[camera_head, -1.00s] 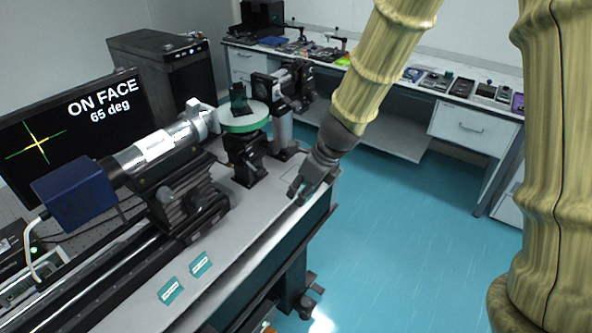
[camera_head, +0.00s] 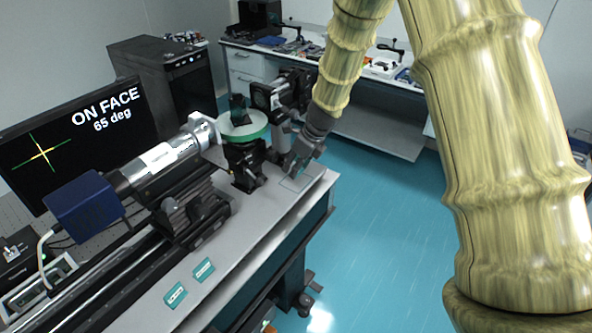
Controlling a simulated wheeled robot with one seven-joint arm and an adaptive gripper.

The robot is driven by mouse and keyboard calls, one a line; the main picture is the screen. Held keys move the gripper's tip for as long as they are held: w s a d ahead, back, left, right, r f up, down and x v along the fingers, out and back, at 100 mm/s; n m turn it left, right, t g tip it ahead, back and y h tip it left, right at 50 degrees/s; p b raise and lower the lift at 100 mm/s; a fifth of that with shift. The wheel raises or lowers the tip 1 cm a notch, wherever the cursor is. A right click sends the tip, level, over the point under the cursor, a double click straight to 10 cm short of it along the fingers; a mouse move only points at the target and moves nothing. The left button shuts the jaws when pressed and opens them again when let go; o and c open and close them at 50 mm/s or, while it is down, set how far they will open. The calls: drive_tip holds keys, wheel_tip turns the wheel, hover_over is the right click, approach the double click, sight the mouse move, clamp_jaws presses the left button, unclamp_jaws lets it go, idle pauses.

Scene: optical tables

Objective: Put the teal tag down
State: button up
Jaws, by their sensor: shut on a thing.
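My gripper (camera_head: 290,171) is shut, pointing down over the right end of the optical table (camera_head: 250,228), just above or at a thin outlined rectangle (camera_head: 294,184) on its surface. The teal tag it holds is almost wholly hidden by the fingers; I cannot tell whether the tag touches the table. Two other teal tags with white labels lie flat near the table's front edge: one (camera_head: 204,270) and, to its left and nearer, another (camera_head: 175,295).
A round stage with a pale green rim (camera_head: 243,133) stands just left of my gripper, with a dark lens mount (camera_head: 262,96) behind it. A silver tube with a blue camera (camera_head: 88,208) lies along the rail. A monitor (camera_head: 75,140) reads "ON FACE 65 deg".

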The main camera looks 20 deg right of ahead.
drive_tip(key=shift+w, duration=0.35)
wheel_tip(320, 180, down, 4)
drive_tip(key=shift+d+r+p, duration=0.1)
drive_tip(key=shift+r+p, duration=0.1)
drive_tip(key=shift+p, duration=0.45)
drive_tip(key=shift+f, duration=0.1)
drive_tip(key=o, duration=0.8)
drive_tip(key=shift+o, duration=0.2)
drive_tip(key=b+v, duration=0.2)
drive_tip(key=v, duration=1)
